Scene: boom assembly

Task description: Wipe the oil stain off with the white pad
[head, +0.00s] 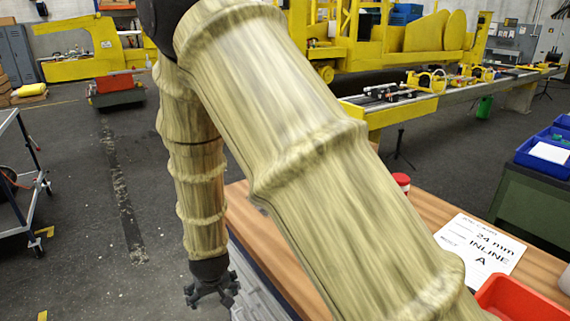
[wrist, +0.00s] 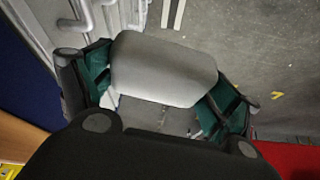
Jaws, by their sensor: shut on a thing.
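The white pad (wrist: 165,70) looks pale grey and sits between the green-lined fingers of my gripper (wrist: 160,88) in the wrist view. My gripper is shut on it, with one finger at each side. In the head view my gripper (head: 211,286) hangs low at the lower left, beside the wooden table's left edge. The pad cannot be made out in the head view. I cannot pick out the oil stain in either view.
The wooden table (head: 238,212) carries a paper sign (head: 480,246) and a red bin (head: 520,298). Pale grey metalwork with a handle (wrist: 78,22) is close on the left in the wrist view. A trolley (head: 18,190) stands left; open floor (head: 90,250) lies between.

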